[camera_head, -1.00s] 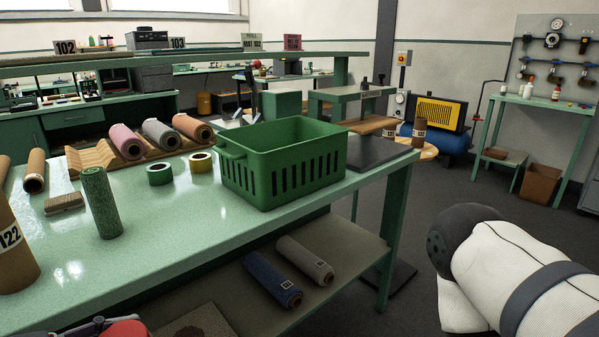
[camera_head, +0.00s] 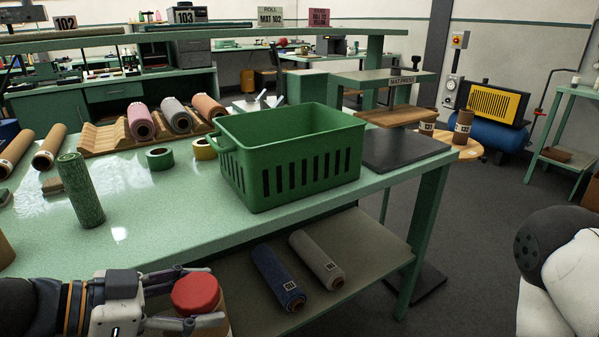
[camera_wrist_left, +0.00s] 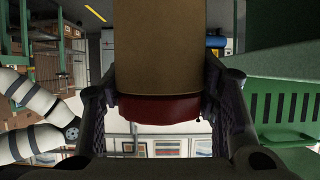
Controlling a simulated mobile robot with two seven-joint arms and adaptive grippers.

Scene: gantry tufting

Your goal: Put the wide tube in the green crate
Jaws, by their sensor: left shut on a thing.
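The wide tube is a thick tan cardboard tube with a red end cap (camera_head: 195,293), low in the head view in front of the table edge. My left gripper (camera_head: 214,297) is shut around it near the capped end. The wrist view shows the tan tube wall (camera_wrist_left: 160,45) between both fingers, with the dark red cap below. Most of the tube is hidden in the head view. The green crate (camera_head: 290,160) stands on the table, up and right of the gripper; its slotted side also shows in the wrist view (camera_wrist_left: 285,80). The tube is outside the crate. My right gripper is out of view.
On the table (camera_head: 150,235) are a green textured roll (camera_head: 80,190), green tape (camera_head: 160,158), yellow tape (camera_head: 204,149) and a wooden cradle (camera_head: 95,138) with rolls. A dark plate (camera_head: 405,150) lies right of the crate. The lower shelf (camera_head: 365,245) holds two rolls.

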